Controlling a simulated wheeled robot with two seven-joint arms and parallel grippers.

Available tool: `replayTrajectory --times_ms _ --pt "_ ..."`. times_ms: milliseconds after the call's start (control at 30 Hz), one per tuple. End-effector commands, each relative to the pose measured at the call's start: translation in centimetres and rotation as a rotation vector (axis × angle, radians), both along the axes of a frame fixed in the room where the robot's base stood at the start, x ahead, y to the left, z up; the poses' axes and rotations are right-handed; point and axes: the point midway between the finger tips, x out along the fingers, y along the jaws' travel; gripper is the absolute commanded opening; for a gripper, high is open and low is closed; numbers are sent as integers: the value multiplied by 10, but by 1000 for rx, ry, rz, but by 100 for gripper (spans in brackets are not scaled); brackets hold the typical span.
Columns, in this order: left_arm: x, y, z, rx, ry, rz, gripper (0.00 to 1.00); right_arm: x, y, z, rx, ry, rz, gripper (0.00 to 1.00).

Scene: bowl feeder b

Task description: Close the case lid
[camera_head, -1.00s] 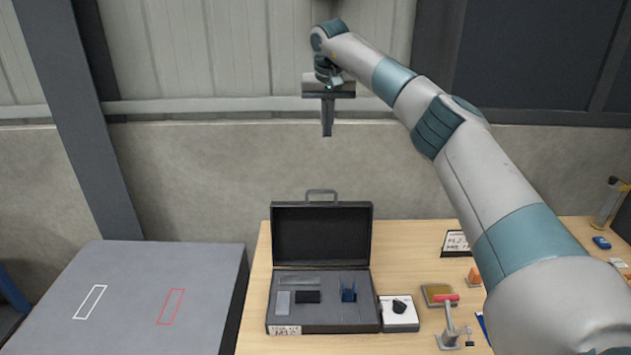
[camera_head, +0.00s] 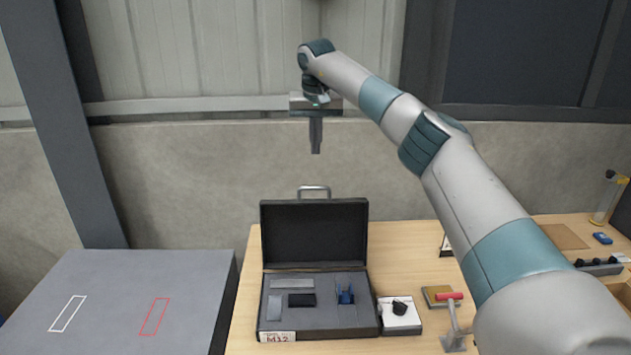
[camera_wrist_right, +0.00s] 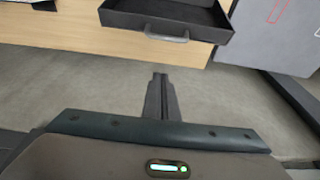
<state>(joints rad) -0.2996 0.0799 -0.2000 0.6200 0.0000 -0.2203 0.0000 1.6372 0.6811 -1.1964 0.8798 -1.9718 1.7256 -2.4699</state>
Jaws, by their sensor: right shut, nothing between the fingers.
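The dark case (camera_head: 318,318) sits on the wooden table with its lid (camera_head: 314,232) standing open at the back. A handle (camera_head: 314,189) is at the lid's top edge. The grey insert holds a blue part (camera_head: 346,296), a black block (camera_head: 301,300) and light grey pieces. My right gripper (camera_head: 316,152) is shut and empty, pointing down above and behind the lid, clear of it. In the right wrist view my fingers (camera_wrist_right: 160,76) show closed, with the case lid (camera_wrist_right: 170,14) and its handle (camera_wrist_right: 167,36) beyond them. My left gripper is not in view.
A white tray with a black part (camera_head: 400,308) stands against the case's right side. A grey platform (camera_head: 120,300) with white and red outlines is at the left.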

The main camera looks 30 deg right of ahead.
Motion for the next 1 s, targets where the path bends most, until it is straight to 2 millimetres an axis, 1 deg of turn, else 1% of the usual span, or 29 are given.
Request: replayTrajectory --times_ms 267,467,1000 --pt "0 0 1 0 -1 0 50 0 0 -2 1 1 0 0" --pt "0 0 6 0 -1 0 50 3 -2 -14 -1 3 -1 0" --pt "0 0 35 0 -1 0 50 20 -12 -89 0 3 -1 0"
